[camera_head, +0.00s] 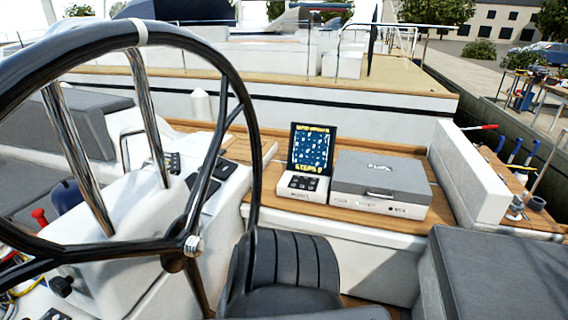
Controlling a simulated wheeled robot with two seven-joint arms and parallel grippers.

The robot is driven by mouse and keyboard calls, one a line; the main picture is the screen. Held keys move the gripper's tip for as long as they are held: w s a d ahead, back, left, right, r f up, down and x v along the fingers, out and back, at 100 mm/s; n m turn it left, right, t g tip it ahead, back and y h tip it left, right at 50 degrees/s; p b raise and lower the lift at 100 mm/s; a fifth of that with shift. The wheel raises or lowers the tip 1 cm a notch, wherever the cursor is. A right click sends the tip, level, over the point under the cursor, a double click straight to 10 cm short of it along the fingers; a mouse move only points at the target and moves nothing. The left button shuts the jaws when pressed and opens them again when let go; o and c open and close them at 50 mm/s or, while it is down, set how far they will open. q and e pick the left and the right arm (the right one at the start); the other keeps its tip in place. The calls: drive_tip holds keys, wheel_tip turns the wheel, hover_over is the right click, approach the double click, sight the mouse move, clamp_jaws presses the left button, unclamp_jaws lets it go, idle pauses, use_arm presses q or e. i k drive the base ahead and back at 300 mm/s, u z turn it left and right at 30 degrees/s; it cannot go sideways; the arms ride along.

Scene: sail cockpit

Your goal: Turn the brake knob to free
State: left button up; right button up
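A black knob (62,285) sticks out from the side of the white steering pedestal (115,270) at the lower left, seen past the wheel's rim. It looks like the brake knob, but I cannot read any mark or setting on it. The large black steering wheel (250,130) with bright metal spokes stands in front of the pedestal and fills the left of the view. A small silver fitting (193,245) sits at its hub. Neither of my grippers is in view.
A grey box (382,180) and a device with a lit screen (311,150) stand on the wooden deck ledge. A red-topped handle (40,217) is left of the pedestal. A grey cushion (500,275) lies at the right. The wheel rim and spokes cross the space before the pedestal.

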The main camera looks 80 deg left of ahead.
sight(60, 286)
drive_tip(key=u, duration=3.75)
